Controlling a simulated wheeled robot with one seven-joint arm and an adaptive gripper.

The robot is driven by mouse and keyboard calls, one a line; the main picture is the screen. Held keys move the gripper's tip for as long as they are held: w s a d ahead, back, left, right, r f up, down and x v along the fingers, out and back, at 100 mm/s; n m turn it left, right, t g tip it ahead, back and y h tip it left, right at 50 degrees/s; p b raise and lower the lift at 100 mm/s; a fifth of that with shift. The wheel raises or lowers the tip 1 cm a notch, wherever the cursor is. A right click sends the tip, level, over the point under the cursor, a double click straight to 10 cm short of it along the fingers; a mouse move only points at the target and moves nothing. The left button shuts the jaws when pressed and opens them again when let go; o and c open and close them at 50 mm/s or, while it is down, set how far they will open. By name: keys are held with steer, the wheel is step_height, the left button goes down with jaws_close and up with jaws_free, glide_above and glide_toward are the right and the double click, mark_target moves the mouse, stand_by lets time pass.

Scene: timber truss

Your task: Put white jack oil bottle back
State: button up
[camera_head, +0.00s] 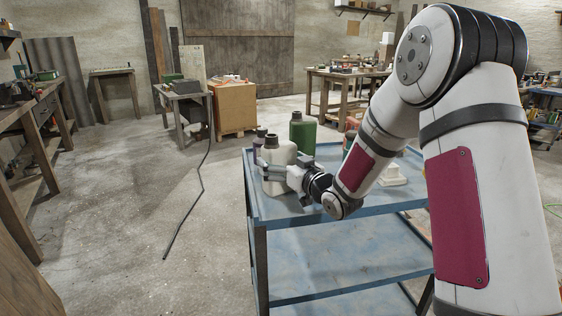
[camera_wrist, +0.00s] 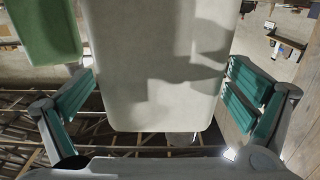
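The white jack oil bottle (camera_head: 277,160) with a dark cap (camera_head: 271,140) stands upright at the left end of the blue cart's top, as far as I can see. My gripper (camera_head: 274,174) is at its near side and hides part of its lower body. In the wrist view the bottle's pale body (camera_wrist: 155,70) fills the middle. My gripper (camera_wrist: 160,90) has its teal-padded fingers spread, one on each side of the bottle. The pads look very near its sides; contact is not clear.
A green bottle (camera_head: 303,132) stands behind the white one, and a small dark-capped bottle (camera_head: 259,138) is to its left. A white item (camera_head: 392,175) lies right on the blue cart (camera_head: 300,207). The cart's lower shelf (camera_head: 330,262) is clear. Workbenches line the room.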

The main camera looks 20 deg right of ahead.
steer(key=shift+r, duration=0.15)
steer(key=p+v, duration=0.1)
steer(key=v, duration=1.1)
steer(key=s+d+r+m+g+h, duration=0.25)
steer(key=s+g+h, duration=0.5)
steer(key=s, duration=0.45)
steer(key=s+a+g+y, duration=0.1)
steer(key=s+a+g, duration=0.2)
steer(key=s, duration=1.1)
steer(key=s+a+m+g+y, duration=0.1)
steer(key=s+a+g, duration=0.2)
steer(key=s, duration=1.2)
steer(key=shift+a+g, duration=0.25)
steer(key=shift+g, duration=0.9)
